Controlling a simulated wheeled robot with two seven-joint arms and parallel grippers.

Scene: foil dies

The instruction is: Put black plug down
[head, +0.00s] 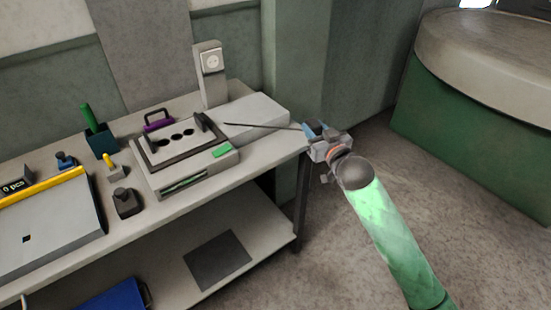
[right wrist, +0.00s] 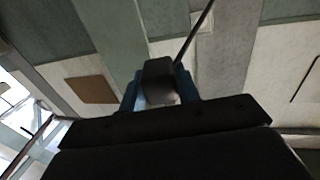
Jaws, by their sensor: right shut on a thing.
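My right gripper (head: 314,131) is at the right end of the workbench, near the front right corner, with its blue fingers shut on the black plug. In the right wrist view, the black plug (right wrist: 158,75) is a dark block between the blue fingers of the gripper (right wrist: 160,90). A thin dark line runs from the held plug, pointing left over the bench in the head view; I cannot tell whether it is a cable or a rod. In the head view the plug itself is mostly hidden by the fingers. My left gripper is not in view.
A grey press-like device (head: 160,182) with a holed top plate stands mid-bench. A white socket post (head: 211,72) is behind it, with a pale flat block (head: 258,112) at right. A dark knobbed block (head: 126,203), a green-handled holder (head: 100,138) and a scale-like box (head: 50,225) are left.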

